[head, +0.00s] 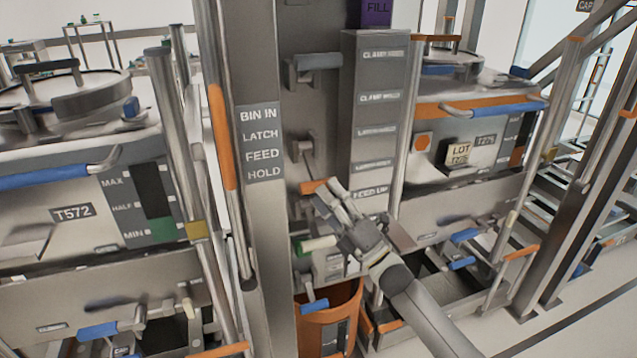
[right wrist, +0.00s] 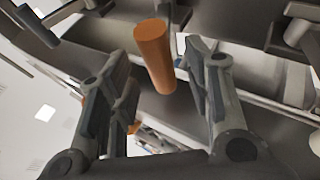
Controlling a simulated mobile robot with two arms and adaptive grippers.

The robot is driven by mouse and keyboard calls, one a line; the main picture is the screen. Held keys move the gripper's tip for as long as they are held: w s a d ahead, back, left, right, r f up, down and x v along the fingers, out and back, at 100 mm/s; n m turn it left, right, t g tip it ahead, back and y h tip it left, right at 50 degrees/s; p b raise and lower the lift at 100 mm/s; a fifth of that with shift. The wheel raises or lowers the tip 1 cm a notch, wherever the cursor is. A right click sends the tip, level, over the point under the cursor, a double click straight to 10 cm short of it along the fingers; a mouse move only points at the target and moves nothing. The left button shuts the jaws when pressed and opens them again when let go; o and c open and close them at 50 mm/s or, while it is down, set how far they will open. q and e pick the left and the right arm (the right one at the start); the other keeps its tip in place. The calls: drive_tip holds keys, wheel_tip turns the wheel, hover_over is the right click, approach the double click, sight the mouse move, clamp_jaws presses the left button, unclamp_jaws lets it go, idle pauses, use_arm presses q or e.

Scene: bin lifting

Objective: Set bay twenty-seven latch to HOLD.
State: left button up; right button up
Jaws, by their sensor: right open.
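A grey post carries a label plate (head: 263,143) reading BIN IN, LATCH, FEED, HOLD. On the panel right of it, a lever with an orange handle (head: 313,186) sticks out at mid height. My right gripper (head: 328,197) is open, with its fingertips close to this handle. In the right wrist view an orange cylindrical handle (right wrist: 154,58) shows between the two spread fingers of my right gripper (right wrist: 160,72), and I see no finger clearly touching it. Small labels (head: 376,131) on the grey box beside the lever are hard to read. My left gripper is out of view.
Other levers share the panel: a grey-blue handle (head: 318,61) above, a white-green handle (head: 317,244) and a blue handle (head: 314,306) below. An orange bin (head: 328,318) stands underneath. Metal vessels with rails flank the panel on the left (head: 68,172) and right (head: 470,118).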

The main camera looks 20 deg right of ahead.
sight(309, 162)
drive_tip(key=shift+x, duration=1.75)
clamp_jaws()
